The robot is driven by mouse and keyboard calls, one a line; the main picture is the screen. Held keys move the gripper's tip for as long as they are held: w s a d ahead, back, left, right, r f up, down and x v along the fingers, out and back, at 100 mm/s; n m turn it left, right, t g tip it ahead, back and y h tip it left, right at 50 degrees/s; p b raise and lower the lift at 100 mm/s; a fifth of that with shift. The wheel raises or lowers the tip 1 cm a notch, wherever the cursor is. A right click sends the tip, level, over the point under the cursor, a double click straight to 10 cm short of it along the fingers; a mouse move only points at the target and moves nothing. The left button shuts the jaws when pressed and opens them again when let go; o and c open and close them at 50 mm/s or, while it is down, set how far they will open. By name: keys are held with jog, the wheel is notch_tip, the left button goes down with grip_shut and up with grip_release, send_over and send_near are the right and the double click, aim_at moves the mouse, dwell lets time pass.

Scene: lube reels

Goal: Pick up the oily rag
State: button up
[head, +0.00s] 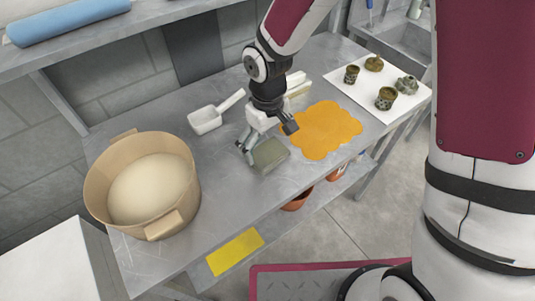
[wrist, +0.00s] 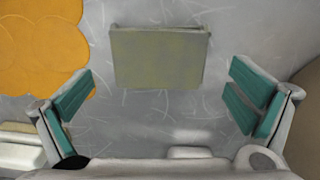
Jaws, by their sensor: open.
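A folded grey-green cloth pad (head: 270,155), which looks like the oily rag, lies on the grey metal bench (head: 215,195). In the wrist view the cloth pad (wrist: 157,57) is at the top middle, ahead of the gap between the fingers. My gripper (head: 266,139) is open and empty, close above the bench beside the pad. In the wrist view the teal finger pads of my gripper (wrist: 161,97) stand wide apart, wider than the cloth. I see no contact with it.
An orange scalloped flat sheet (head: 325,129) lies right of the cloth. A white scoop (head: 207,119) lies to its left, behind. A large tan tub (head: 145,185) stands on the left. A white board (head: 405,106) with several small pots is at the back right. A yellow label (head: 235,251) marks the front edge.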

aim_at(268, 155)
jog(key=shift+f, duration=1.45)
jog(key=shift+c, duration=0.6)
jog(key=c, duration=0.9)
jog(key=shift+c, duration=0.2)
jog(key=shift+r, duration=0.15)
